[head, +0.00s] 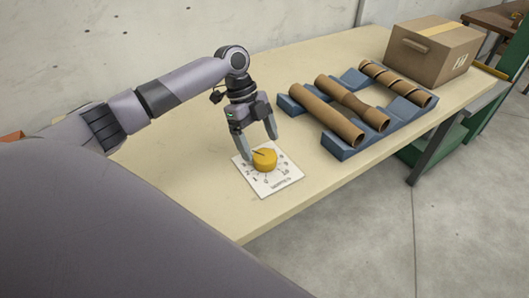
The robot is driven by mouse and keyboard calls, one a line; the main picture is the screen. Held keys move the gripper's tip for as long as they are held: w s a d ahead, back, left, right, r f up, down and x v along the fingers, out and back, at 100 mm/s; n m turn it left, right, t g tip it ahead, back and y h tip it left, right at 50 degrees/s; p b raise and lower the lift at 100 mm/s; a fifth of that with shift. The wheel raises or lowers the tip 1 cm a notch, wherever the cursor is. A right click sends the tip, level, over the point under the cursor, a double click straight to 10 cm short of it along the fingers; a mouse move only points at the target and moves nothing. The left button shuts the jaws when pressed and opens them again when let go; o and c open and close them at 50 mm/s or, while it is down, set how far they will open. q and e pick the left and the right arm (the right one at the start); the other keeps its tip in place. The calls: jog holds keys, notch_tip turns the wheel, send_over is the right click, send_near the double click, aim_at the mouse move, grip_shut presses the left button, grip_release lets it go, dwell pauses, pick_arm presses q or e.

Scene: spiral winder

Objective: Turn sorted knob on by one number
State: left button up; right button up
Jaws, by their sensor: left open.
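A yellow knob (265,160) sits on a white card (281,185) with numbers around it, on the table's left part. A dark pointer line shows on the knob's top, towards the card's upper left. The printed word on the card is too small to read surely. My left gripper (258,147) is open, pointing down, with its fingers above and behind the knob. One finger hides part of the card's left side. I cannot tell whether the fingers touch the knob. My right gripper is not in view.
A blue rack (345,149) with several brown cardboard tubes stands right of the card. A cardboard box (432,50) stands at the table's far right end. The wooden table (190,180) is bare around the card. A concrete wall runs behind it.

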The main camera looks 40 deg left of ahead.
aim_at(265, 154)
pick_arm(q)
jog(key=shift+x, duration=1.95)
jog(key=c, duration=1.1)
jog(key=shift+o, duration=0.2)
jog(key=shift+w+m, duration=0.1)
jog(key=shift+m, duration=0.2)
jog(key=shift+d+m+g, duration=0.1)
jog(key=shift+m+g, duration=0.3)
jog(key=shift+m, duration=0.2)
jog(key=shift+w+m+g+y, duration=0.1)
jog(key=shift+m+g+y, duration=0.4)
jog(key=shift+m, duration=1.4)
